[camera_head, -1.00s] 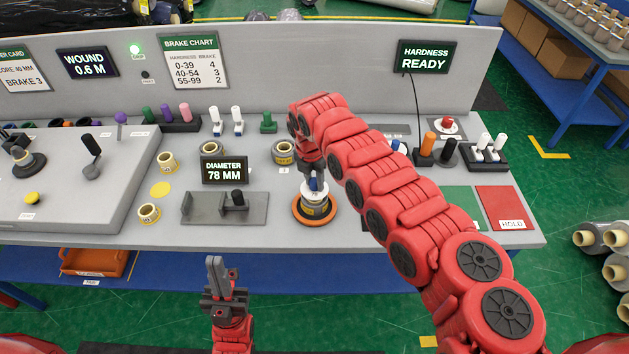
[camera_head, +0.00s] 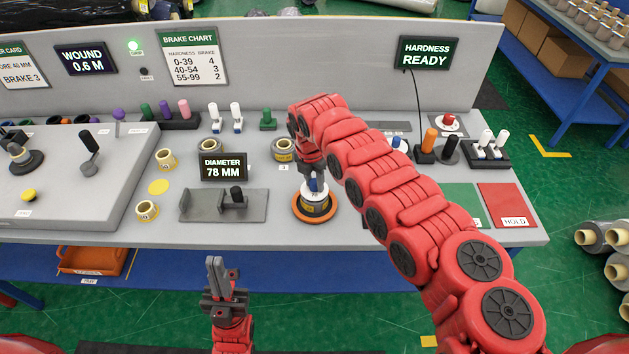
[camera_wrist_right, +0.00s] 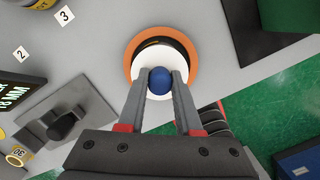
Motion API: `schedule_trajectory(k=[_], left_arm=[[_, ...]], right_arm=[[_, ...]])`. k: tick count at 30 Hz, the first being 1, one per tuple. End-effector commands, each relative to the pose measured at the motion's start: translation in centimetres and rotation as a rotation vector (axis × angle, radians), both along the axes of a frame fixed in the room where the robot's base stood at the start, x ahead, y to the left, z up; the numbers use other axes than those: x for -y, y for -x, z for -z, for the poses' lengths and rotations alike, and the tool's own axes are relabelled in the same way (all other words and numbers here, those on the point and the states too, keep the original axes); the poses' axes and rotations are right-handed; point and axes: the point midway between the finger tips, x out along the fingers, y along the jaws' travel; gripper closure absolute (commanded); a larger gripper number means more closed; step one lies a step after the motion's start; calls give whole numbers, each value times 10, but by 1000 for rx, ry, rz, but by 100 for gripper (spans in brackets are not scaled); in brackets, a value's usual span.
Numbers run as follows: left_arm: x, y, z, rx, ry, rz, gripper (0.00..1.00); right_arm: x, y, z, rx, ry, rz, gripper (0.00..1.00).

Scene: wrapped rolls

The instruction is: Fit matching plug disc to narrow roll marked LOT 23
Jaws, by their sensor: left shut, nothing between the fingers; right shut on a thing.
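My right gripper (camera_head: 314,180) is shut on the blue knob (camera_wrist_right: 160,80) of a white plug disc (camera_wrist_right: 153,93). The disc sits at the top of a dark roll with a yellow band (camera_wrist_right: 165,44), inside an orange ring (camera_head: 332,208) on the bench. From above, the disc looks roughly centred on the roll; I cannot tell whether it is fully seated. The roll's lot marking is not readable. My left gripper (camera_head: 217,268) is shut and empty, in front of the bench's front edge.
Other short rolls stand on the bench, including one at the left front (camera_head: 147,210) and one by the marker 3 (camera_head: 284,150). A diameter display (camera_head: 223,167) and a grey fixture (camera_head: 222,205) stand left of the ring. A red HOLD mat (camera_head: 503,205) lies right.

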Motion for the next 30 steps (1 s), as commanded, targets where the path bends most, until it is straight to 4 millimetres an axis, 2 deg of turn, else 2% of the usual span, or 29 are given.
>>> schedule_trajectory(k=[12, 13, 18, 26, 30], left_arm=[[0, 0, 10, 0, 0, 0, 100], [0, 0, 9, 0, 0, 0, 100], [0, 0, 8, 0, 0, 0, 100], [0, 0, 8, 0, 0, 0, 100], [0, 0, 11, 0, 0, 0, 100]], right_arm=[[0, 0, 11, 1, 0, 0, 100], [0, 0, 10, 1, 0, 0, 61], [0, 0, 10, 0, 0, 0, 32], [0, 0, 10, 0, 0, 0, 32], [0, -1, 2, 2, 0, 2, 32]])
